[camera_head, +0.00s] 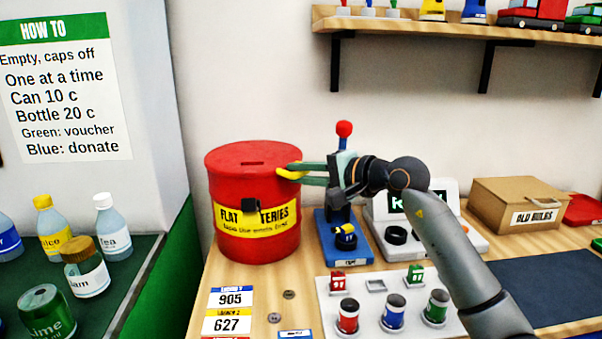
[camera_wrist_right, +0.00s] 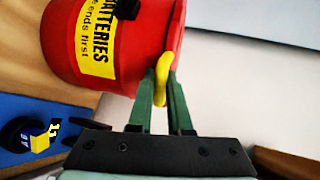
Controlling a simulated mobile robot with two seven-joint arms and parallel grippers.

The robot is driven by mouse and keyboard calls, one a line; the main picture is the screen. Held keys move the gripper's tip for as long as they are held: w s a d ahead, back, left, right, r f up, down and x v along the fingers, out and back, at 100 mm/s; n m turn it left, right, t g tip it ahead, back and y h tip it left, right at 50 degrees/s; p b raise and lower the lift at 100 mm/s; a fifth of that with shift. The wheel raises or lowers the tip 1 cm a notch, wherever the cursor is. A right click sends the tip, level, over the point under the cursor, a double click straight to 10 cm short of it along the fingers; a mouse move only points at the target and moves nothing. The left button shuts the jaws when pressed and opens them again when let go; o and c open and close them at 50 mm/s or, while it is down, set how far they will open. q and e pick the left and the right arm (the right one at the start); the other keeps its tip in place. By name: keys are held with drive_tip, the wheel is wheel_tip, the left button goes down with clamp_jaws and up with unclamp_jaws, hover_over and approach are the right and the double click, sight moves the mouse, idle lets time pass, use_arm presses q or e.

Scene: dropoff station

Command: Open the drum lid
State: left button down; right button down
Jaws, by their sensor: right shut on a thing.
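The red drum (camera_head: 232,230) stands at the left end of the wooden table, with a yellow "FLAT BATTERIES" label and a black latch on its front. Its red lid (camera_head: 230,157) has a slot in the top and sits flat on the drum. My right gripper (camera_head: 292,173) reaches in from the right at the lid's rim. Its green fingers are shut on a yellow tab (camera_wrist_right: 161,78) at the drum's right side. The tab also shows in the head view, partly hidden by the fingers. My left gripper is not in view.
A blue lever press (camera_head: 344,240) with a red knob stands just right of the drum. A white tray (camera_head: 385,325) with several small batteries and blocks lies in front. A cardboard box (camera_head: 518,197) is further right. A counter with bottles (camera_head: 113,230) is at left.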

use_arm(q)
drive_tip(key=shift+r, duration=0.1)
